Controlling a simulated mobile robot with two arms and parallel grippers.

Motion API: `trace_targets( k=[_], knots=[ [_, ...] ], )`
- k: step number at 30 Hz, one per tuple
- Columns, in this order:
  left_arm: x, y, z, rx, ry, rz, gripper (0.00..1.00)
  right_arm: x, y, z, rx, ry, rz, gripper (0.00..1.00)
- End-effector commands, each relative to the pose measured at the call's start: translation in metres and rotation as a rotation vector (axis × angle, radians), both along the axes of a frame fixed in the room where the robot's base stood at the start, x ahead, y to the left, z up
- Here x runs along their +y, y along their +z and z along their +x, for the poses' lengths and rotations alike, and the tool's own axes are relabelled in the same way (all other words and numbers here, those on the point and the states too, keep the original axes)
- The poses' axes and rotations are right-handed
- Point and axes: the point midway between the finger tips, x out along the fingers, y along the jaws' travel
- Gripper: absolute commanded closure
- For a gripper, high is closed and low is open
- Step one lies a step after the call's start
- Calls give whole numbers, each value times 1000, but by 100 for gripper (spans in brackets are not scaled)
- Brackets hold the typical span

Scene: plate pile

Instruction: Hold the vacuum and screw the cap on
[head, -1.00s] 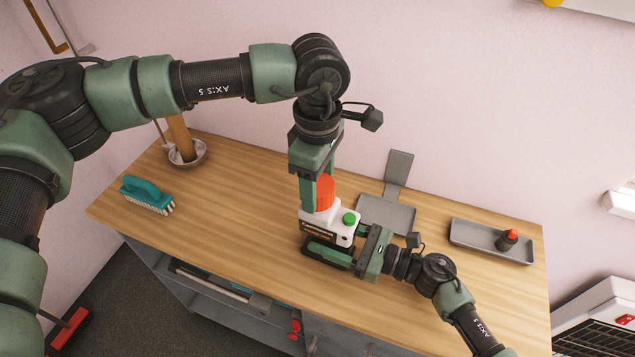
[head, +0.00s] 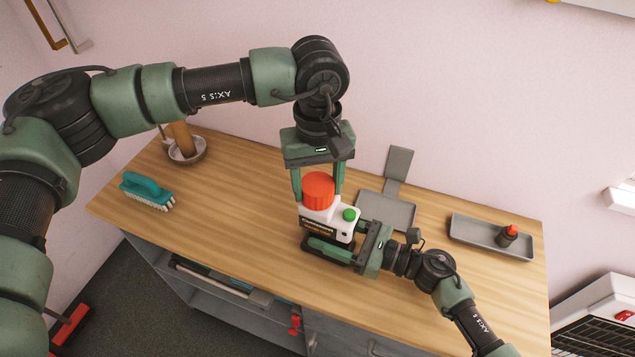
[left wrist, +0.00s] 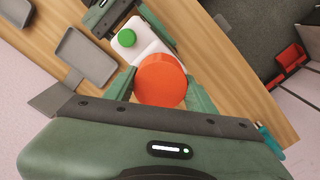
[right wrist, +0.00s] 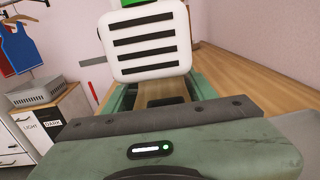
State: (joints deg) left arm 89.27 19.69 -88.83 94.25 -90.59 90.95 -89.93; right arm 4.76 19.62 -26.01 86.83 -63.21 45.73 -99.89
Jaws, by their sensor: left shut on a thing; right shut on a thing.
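The vacuum (head: 345,229) is a small white unit with a green button and a dark lower part, upright on the wooden table. The orange-red cap (head: 318,190) sits on top of it at the left end. My left gripper (head: 317,196) comes down from above and is shut on the cap, one finger on each side. The left wrist view shows the cap (left wrist: 160,80) between the fingers. My right gripper (head: 342,243) comes from the right and is shut on the vacuum's body. The right wrist view shows the vacuum's slotted white end (right wrist: 150,45). The cap's thread is hidden.
A grey dustpan (head: 385,212) lies just behind the vacuum. A grey tray (head: 475,239) with a small dark red-topped bottle (head: 508,236) is at the right. A teal brush (head: 147,192) and a bowl (head: 188,158) are at the left. The table's front left is clear.

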Motion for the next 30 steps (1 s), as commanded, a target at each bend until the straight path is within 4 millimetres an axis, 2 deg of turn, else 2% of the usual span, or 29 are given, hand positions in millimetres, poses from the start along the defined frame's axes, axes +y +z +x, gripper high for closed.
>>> trace_targets(
  k=[12, 18, 22, 30],
  knots=[
    [0, 0, 1, 0, -968, 0, 90, -1, 0, 1, 1, -2, 0, 100],
    [0, 0, 1, 0, -1322, 0, 90, -1, 0, 1, 1, -2, 0, 100],
    [1, 0, 1, -1, -1420, 0, 90, -1, 0, 1, 1, -2, 0, 100],
    [1, 0, 1, -1, -1434, 1, 90, -1, 0, 1, 0, -2, 0, 100]
  ],
)
